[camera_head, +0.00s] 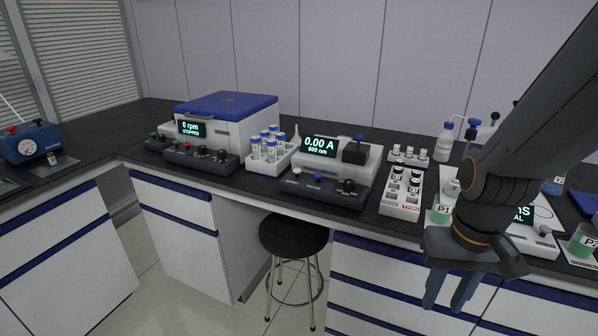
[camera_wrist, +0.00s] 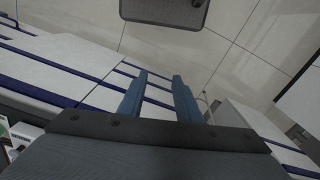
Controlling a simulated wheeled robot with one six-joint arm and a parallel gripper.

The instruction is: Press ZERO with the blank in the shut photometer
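The photometer (camera_head: 330,167) is a grey and dark instrument on the bench in the middle of the head view. Its display (camera_head: 320,146) reads 0.00 A, 600 nm. A black sample cover (camera_head: 355,152) with a blue knob sits at its upper right and looks shut; whether the blank is inside is hidden. Its front panel carries a pale button, a blue button (camera_head: 318,177) and a black knob (camera_head: 348,186); labels are too small to read. My gripper (camera_head: 451,300) hangs right of the photometer, in front of the drawers, pointing down. In the wrist view its blue fingers (camera_wrist: 158,97) are apart with nothing between.
A white vial rack (camera_head: 401,206) stands just right of the photometer, with a small cuvette holder (camera_head: 409,160) behind. A tube rack (camera_head: 270,163) and a blue-lidded centrifuge (camera_head: 226,121) stand left. A black stool (camera_head: 293,235) stands before the bench. Beakers are at right.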

